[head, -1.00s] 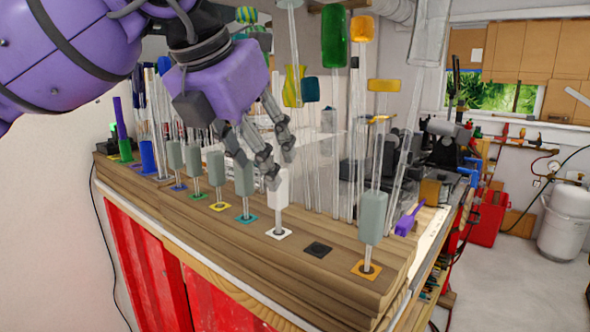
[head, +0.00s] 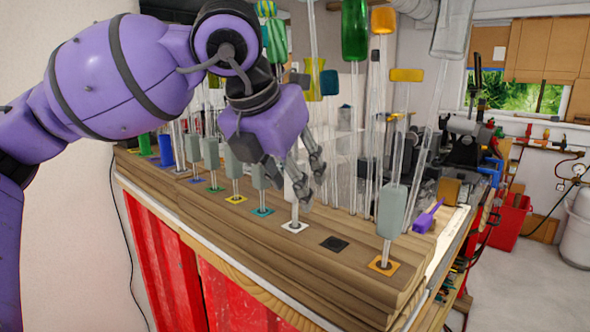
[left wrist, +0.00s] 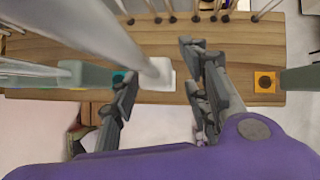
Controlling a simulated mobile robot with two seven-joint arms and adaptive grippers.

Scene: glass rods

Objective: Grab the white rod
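The white rod (head: 294,212) stands upright in a white-marked hole (head: 294,227) of the wooden stepped block. In the head view my gripper partly hides its upper part. My left gripper (head: 306,185) is at its upper part, with the fingers apart. In the left wrist view the fingers of my left gripper (left wrist: 158,88) are spread, and the white rod (left wrist: 115,42) runs from the upper left down to its white mark between them, closer to the left finger. A gap shows between the rod and the right finger. My right gripper is not in view.
A grey-sleeved rod (head: 391,212) stands on an orange mark to the right, past an empty black mark (head: 334,243). Several more grey-sleeved rods stand in a row to the left. Tall clear rods with coloured tops stand close behind. The block's front ledge is bare.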

